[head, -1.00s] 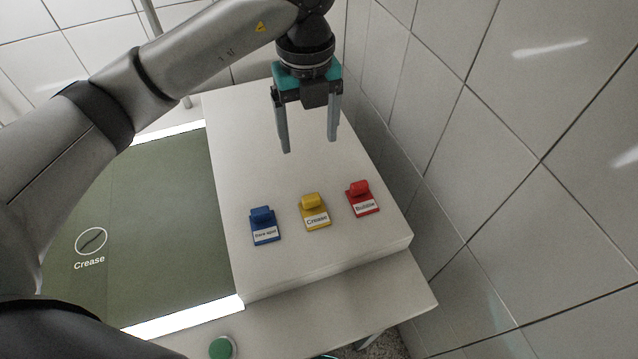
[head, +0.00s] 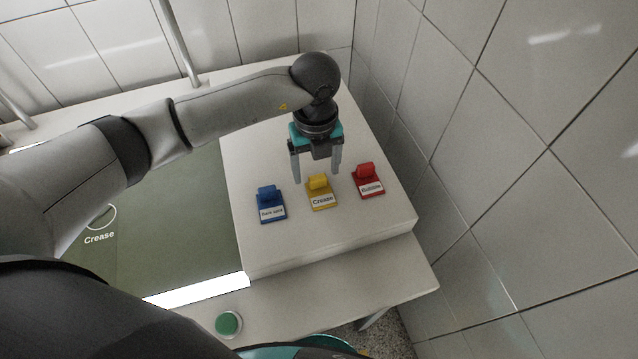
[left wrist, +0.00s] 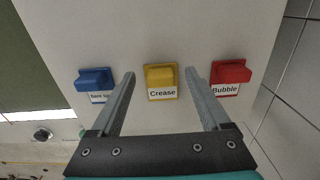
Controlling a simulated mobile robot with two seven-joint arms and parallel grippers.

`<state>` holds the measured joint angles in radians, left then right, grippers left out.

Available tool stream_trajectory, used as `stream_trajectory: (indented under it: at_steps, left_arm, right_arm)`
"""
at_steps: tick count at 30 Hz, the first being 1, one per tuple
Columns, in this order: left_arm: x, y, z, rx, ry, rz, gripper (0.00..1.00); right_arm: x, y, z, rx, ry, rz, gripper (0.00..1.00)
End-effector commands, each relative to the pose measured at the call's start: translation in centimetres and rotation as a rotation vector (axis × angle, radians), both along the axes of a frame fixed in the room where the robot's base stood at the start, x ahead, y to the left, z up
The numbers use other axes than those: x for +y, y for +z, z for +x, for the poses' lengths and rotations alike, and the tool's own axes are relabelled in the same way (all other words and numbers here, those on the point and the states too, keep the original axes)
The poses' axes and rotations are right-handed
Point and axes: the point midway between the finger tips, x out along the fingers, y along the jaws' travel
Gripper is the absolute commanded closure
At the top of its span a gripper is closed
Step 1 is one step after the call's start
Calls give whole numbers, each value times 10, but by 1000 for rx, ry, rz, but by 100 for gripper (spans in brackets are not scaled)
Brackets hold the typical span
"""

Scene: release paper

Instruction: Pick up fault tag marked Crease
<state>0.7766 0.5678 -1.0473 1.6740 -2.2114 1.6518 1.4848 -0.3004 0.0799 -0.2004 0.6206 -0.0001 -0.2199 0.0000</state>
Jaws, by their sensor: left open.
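The yellow fault tag marked Crease (head: 320,193) sits on the white raised block, between the other two tags. It also shows in the left wrist view (left wrist: 161,82), between the fingers in the picture. My left gripper (head: 317,180) is open and empty, pointing down just behind the yellow tag. In the left wrist view my left gripper (left wrist: 159,78) has its two fingers spread, one to each side of the yellow tag in the picture. I cannot tell the exact height above it. My right gripper is not in view.
A blue tag (head: 271,206) stands left of the yellow one and a red tag marked Bubble (head: 367,181) stands right. The white block (head: 300,245) has bare room in front. A tiled wall (head: 520,150) rises at right. A green button (head: 228,324) is near the front edge.

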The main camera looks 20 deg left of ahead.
Motion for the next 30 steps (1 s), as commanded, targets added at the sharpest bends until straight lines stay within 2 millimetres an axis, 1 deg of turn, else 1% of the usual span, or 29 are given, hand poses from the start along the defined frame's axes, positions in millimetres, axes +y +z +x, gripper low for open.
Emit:
stream_trajectory:
  at_steps: [1,3,8,9,30]
  left_arm:
    - [0,-4,0,1,0,0,20]
    - [0,-6,0,-1,-2,1,20]
    - [0,-6,0,-1,-2,0,20]
    - [0,-6,0,-1,-2,0,22]
    - [0,-5,0,-1,-1,0,100]
  right_arm:
    - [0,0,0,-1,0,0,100]
    - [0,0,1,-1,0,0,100]
    - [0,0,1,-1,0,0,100]
    - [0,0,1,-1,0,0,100]
    - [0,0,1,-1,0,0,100]
